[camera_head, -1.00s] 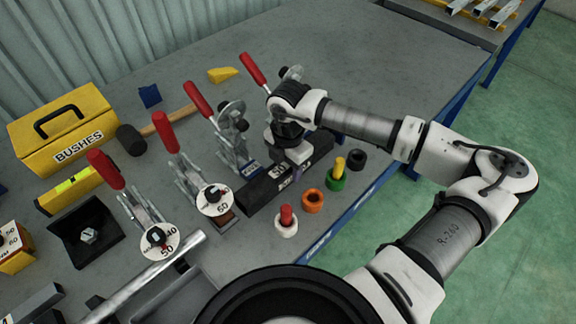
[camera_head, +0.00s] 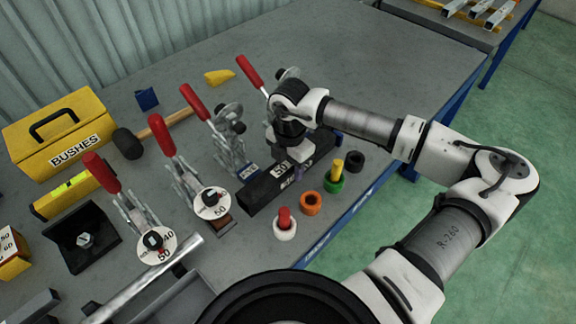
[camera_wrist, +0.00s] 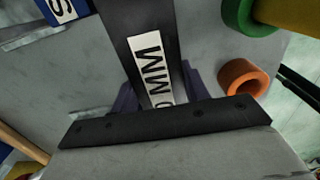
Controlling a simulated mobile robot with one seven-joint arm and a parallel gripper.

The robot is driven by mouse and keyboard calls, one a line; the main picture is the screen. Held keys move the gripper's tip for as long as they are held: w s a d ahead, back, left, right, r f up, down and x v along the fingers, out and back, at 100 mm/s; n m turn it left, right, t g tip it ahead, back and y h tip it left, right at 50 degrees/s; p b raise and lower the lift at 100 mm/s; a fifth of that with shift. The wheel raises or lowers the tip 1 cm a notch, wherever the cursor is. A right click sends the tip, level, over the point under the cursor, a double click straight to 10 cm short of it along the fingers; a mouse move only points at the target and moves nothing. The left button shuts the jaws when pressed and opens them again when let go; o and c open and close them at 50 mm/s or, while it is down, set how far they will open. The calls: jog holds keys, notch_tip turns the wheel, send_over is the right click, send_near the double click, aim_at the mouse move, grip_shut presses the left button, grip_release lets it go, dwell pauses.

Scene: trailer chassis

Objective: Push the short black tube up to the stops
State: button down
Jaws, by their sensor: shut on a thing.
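The short black tube (camera_head: 262,193) is a square bar with a white "50 MM" label. It lies on the grey bench beside the toggle clamps, running from lower left to upper right. My gripper (camera_wrist: 160,92) is shut on it, with one purple finger on each side; the label shows between the fingers in the wrist view. In the head view my gripper (camera_head: 297,170) is over the tube's far half, and my wrist hides part of that end.
Red-handled toggle clamps (camera_head: 212,203) stand to the left. White, orange (camera_head: 311,203), green (camera_head: 333,184) and black (camera_head: 355,158) bushes stand near the front edge. A hammer (camera_head: 160,131) and a yellow BUSHES box (camera_head: 60,135) lie farther left.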

jog(key=shift+w+d, duration=0.3)
jog(key=shift+w+a+r+b, duration=0.1)
jog(key=shift+w+a+b, duration=0.45)
jog(key=shift+w, duration=0.1)
dwell(0.4)
jog(key=c, duration=0.6)
grip_release()
jog(key=shift+d, duration=0.1)
jog(key=shift+c, duration=0.2)
jog(key=shift+s, duration=0.1)
notch_tip(320, 180, up, 14)
jog(key=b, duration=0.2)
jog(key=shift+b, duration=0.4)
